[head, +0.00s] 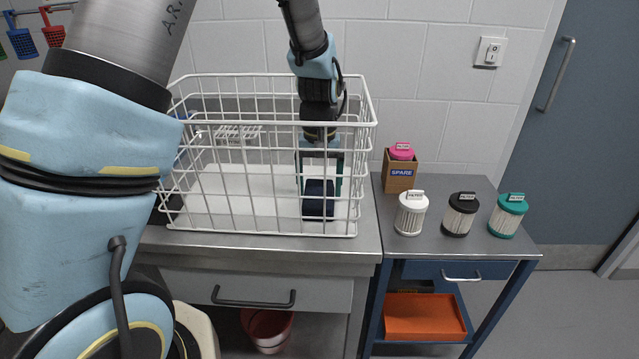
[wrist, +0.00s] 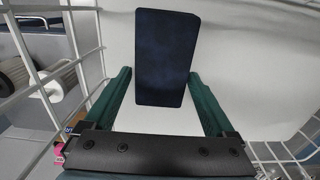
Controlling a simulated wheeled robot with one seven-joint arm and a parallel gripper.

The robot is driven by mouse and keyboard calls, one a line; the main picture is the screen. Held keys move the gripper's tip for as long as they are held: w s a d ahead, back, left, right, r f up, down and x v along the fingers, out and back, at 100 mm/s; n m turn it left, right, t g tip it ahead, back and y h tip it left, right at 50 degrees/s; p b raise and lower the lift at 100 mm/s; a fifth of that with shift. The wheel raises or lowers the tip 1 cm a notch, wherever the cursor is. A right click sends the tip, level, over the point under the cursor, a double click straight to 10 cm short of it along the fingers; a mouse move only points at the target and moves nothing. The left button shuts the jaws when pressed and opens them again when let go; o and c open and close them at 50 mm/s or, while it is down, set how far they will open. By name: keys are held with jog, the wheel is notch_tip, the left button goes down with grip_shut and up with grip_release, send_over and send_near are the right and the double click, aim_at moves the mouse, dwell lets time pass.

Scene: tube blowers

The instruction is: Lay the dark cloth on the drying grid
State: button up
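The dark navy cloth (head: 318,207) is a flat rectangle at the front right inside the white wire basket (head: 367,125). In the wrist view the cloth (wrist: 167,57) is below and between the green fingers. My gripper (head: 320,180) reaches down into the basket above the cloth. In the wrist view the gripper (wrist: 160,78) is open, its fingers spread a little wider than the cloth. A gap shows at the left finger; at the right finger I cannot tell. A small white slatted grid (head: 238,132) shows through the wires toward the back; it may be the drying grid.
The basket's wire walls surround my gripper. The basket stands on a metal counter (head: 270,246). A lower side table to the right holds a SPARE box (head: 398,177) and white (head: 411,214), black (head: 460,214) and teal-capped (head: 508,215) filters.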

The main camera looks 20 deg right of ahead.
jog(key=shift+o, duration=0.6)
